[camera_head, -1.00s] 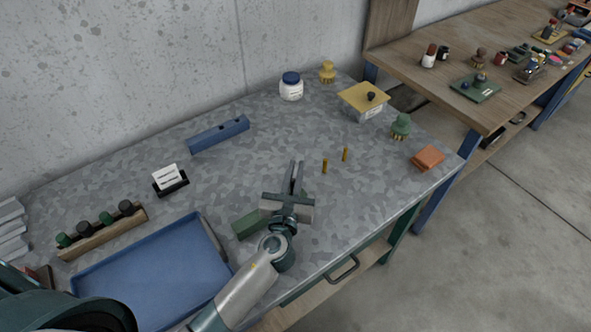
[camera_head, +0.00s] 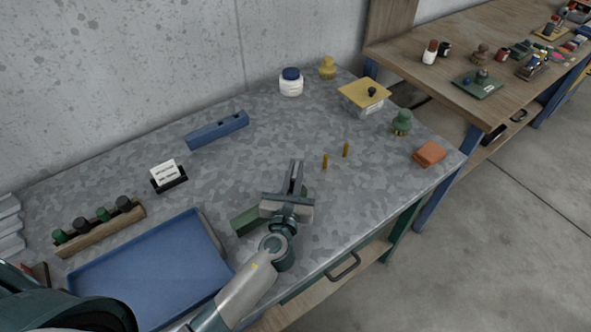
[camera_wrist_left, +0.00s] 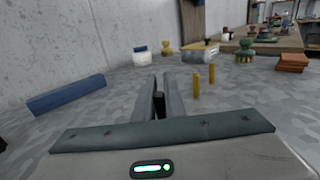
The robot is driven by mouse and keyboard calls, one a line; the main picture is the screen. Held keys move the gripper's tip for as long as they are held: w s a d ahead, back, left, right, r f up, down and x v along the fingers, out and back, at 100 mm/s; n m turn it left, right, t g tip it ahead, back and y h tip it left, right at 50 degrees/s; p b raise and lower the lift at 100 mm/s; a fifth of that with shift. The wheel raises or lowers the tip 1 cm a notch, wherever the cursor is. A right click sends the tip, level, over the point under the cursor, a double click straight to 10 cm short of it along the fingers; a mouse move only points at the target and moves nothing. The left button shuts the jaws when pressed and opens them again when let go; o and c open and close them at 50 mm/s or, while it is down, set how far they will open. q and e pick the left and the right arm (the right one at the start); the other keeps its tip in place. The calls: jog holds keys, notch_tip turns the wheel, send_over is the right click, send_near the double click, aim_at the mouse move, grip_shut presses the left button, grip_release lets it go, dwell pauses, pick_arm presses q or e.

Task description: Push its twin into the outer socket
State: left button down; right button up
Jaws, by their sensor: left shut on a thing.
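My left gripper (camera_head: 296,163) points away over the middle of the bench and also shows in the left wrist view (camera_wrist_left: 160,84). Its fingers are shut on a small dark peg (camera_wrist_left: 158,105), mostly hidden between them. Two thin brass pins, a near one (camera_head: 325,161) and a far one (camera_head: 346,150), stand upright to the right of the fingers, apart from them. A long blue block (camera_head: 204,135) with dark holes in it lies to the left, towards the wall. A green block (camera_head: 245,219) lies beside the gripper's palm, partly hidden by it. My right gripper is out of view.
A blue tray (camera_head: 150,265) and a wooden rack of dark and green knobs (camera_head: 98,230) are at the left. A card holder (camera_head: 168,178) stands behind the tray. A jar, a yellow-lidded box (camera_head: 364,96) and an orange block (camera_head: 430,154) line the far side.

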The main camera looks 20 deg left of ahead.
pick_arm(q)
jog(key=shift+f+b, duration=0.55)
jog(key=shift+f, duration=0.2)
jog(key=c, duration=1.7)
grip_release()
jog(key=shift+c, duration=0.2)
jog(key=shift+s+d+f, duration=0.1)
jog(key=shift+s+f, duration=0.05)
jog(key=shift+s, duration=0.65)
jog(key=s, duration=0.5)
jog(key=s+d+b, duration=0.1)
jog(key=s, duration=0.8)
jog(key=shift+s+d, duration=0.3)
jog(key=shift+d, duration=0.1)
jog(key=shift+s+b, duration=0.35)
jog(key=shift+s, duration=0.15)
jog(key=shift+r, duration=0.2)
